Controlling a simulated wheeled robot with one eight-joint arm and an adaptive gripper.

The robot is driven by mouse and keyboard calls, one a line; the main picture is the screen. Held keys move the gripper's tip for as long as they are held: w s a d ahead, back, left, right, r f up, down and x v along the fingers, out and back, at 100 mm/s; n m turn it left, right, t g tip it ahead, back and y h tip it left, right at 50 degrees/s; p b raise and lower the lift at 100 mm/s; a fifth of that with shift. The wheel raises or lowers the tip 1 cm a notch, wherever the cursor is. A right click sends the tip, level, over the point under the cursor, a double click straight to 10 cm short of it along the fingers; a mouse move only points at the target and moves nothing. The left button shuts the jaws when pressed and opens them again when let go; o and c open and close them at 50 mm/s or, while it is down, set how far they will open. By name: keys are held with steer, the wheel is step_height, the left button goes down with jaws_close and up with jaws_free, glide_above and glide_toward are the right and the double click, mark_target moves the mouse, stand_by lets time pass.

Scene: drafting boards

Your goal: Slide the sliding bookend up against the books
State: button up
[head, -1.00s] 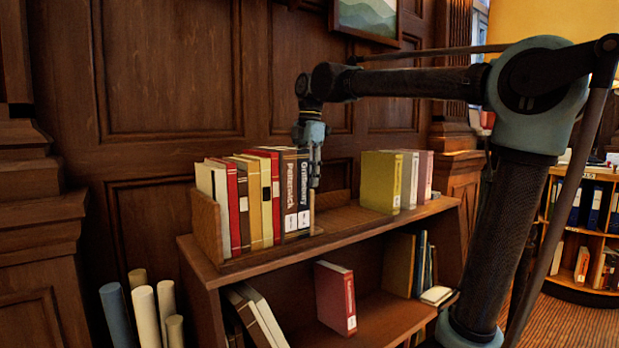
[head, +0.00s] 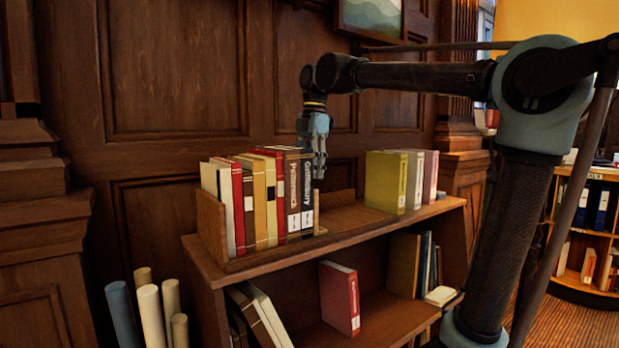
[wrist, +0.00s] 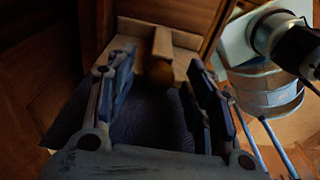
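A row of upright books (head: 262,200) stands on the top shelf against a fixed wooden end panel (head: 211,225) at its left. At the right end of the row is the wooden sliding bookend (head: 317,214), right beside the last black book. Any thin gap between them is too small to tell. My gripper (head: 319,174) is above the bookend, beside the top of the last book. In the wrist view my gripper (wrist: 160,70) has its fingers spread apart with nothing held; a wooden upright piece (wrist: 162,44), seemingly the bookend, shows beyond and between the fingertips.
A second group of books (head: 400,180) stands farther right on the top shelf (head: 350,222), with bare shelf between. A red book (head: 340,297) stands on the lower shelf. Rolled tubes (head: 150,315) stand at the lower left. A panelled wall is behind.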

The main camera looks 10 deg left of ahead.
steer(key=shift+w+d+r, duration=0.15)
steer(key=shift+r, duration=1.75)
steer(key=shift+w+d+r, duration=0.15)
steer(key=shift+r, duration=1.75)
steer(key=shift+d+f, duration=0.1)
steer(key=s+d+f+m+t, duration=0.25)
steer(key=d+f+m, duration=0.95)
steer(key=d+f, duration=0.65)
steer(key=s+d+f+m, duration=0.4)
steer(key=d+f+m, duration=0.1)
steer(key=f, duration=0.3)
steer(key=s+d+f+m, duration=0.4)
steer(key=f+m, duration=0.1)
steer(key=f, duration=0.4)
steer(key=s+d+f+m+h, duration=0.1)
steer(key=s+d+f+m, duration=0.3)
steer(key=f, duration=0.5)
steer(key=shift+s+d+f+m+t, duration=0.15)
steer(key=shift+s+d+m+t, duration=0.25)
steer(key=shift+d, duration=0.45)
